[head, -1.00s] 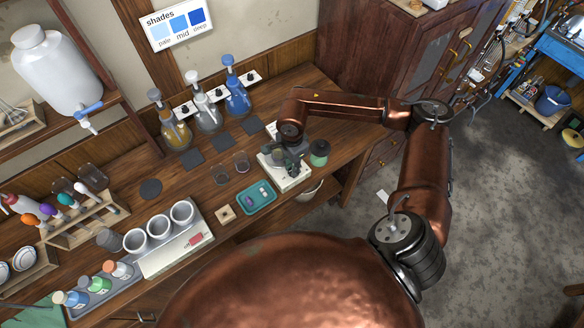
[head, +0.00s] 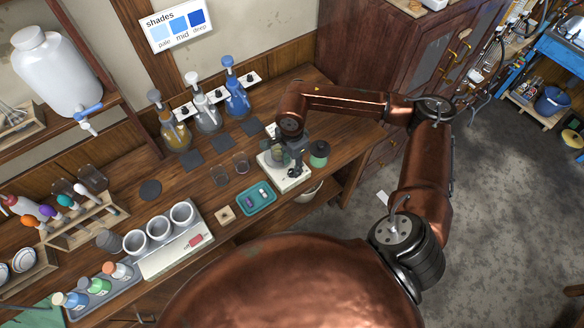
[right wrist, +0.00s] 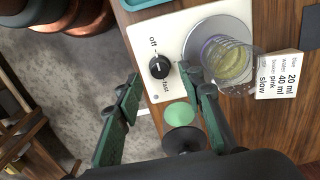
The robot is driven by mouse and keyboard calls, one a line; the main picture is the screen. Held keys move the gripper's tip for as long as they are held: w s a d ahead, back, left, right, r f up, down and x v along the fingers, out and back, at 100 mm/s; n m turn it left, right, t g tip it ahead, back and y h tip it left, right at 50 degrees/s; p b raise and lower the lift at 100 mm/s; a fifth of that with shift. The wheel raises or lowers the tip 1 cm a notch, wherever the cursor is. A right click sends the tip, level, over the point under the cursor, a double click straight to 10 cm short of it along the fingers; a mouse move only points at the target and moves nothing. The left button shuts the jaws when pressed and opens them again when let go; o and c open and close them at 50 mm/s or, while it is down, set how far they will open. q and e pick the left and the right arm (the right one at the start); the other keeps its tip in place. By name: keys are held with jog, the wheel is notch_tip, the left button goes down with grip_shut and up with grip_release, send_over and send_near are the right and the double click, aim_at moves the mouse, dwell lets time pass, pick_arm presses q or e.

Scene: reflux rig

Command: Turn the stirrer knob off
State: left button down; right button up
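The stirrer (head: 297,184) is a white plate on the bench. In the right wrist view its black round knob (right wrist: 159,67) sits between printed words "off" and "fast"; I cannot tell exactly where its pointer is set. A glass beaker (right wrist: 229,64) with yellow-green liquid stands on the stirrer's grey disc (right wrist: 196,35). My right gripper (right wrist: 160,77) is open, its green fingers on either side of the knob in the picture, with no clear contact. In the head view the right gripper (head: 291,162) hangs over the stirrer, partly hiding knob and beaker. My left gripper is not in view.
A jar with a green top (head: 319,150) stands close right of the stirrer. A teal tray (head: 243,210) with small pieces lies left of it. A printed card (right wrist: 277,75) adjoins the beaker. Several flasks (head: 236,100) stand behind. Open floor lies right of the bench.

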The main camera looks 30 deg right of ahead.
aim_at(292, 171)
notch_tip(292, 171, up, 9)
dwell(0.3)
jog(key=shift+r, duration=0.1)
dwell(0.4)
